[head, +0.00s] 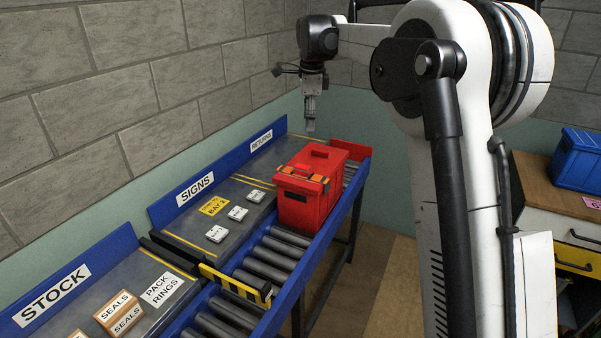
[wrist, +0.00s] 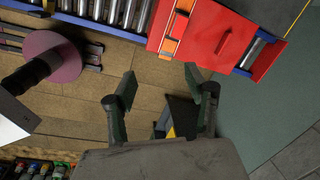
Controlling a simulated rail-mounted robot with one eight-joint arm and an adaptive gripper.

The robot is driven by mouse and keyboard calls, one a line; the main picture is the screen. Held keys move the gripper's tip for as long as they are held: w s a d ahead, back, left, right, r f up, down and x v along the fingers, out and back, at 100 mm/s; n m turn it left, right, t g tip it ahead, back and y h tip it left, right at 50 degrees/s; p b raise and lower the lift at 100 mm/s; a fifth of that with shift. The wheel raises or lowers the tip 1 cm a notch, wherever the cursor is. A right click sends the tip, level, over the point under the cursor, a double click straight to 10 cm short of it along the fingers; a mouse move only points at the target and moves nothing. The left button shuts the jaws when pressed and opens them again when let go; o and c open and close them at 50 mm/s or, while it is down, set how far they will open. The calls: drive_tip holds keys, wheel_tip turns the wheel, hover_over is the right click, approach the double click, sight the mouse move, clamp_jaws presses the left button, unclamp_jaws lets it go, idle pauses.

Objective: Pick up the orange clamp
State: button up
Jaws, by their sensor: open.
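I cannot pick out a separate orange clamp for certain. Two orange, clip-like parts (head: 318,179) sit on the near top edge of a red toolbox (head: 310,205) in the head view. Orange parts (wrist: 172,38) also show along the left part of the red toolbox (wrist: 215,45) in the wrist view. My gripper (head: 310,115) hangs above and behind the toolbox in the head view, apart from it. In the wrist view my gripper (wrist: 160,80) has its two fingers spread with nothing between them.
The toolbox stands on a roller conveyor (head: 268,262) with blue rails. A yellow-and-black bar (head: 235,284) crosses the conveyor nearer the camera. Shelves with white labelled blocks (head: 238,213) and seal boxes (head: 118,314) run along the left. A blue crate (head: 577,160) stands on a cabinet at right.

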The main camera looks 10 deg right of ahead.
drive_tip(key=w+f+m+g, duration=0.1)
drive_tip(key=w+f+m, duration=0.4)
drive_tip(key=w+f, duration=0.3)
drive_tip(key=p, duration=0.1)
hover_over(302, 168)
drive_tip(key=shift+m+g, duration=0.3)
drive_tip(key=shift+m, duration=0.1)
drive_tip(key=f, duration=0.9)
drive_tip(key=shift+w+d+f, duration=0.1)
drive_tip(key=shift+w+d, duration=0.05)
drive_tip(key=shift+w, duration=0.05)
drive_tip(key=shift+s+f+p, duration=0.15)
drive_tip(key=shift+f+p, duration=0.55)
drive_tip(key=shift+f, duration=1.9)
drive_tip(key=shift+c, duration=0.3)
clamp_jaws()
drive_tip(key=shift+r, duration=0.1)
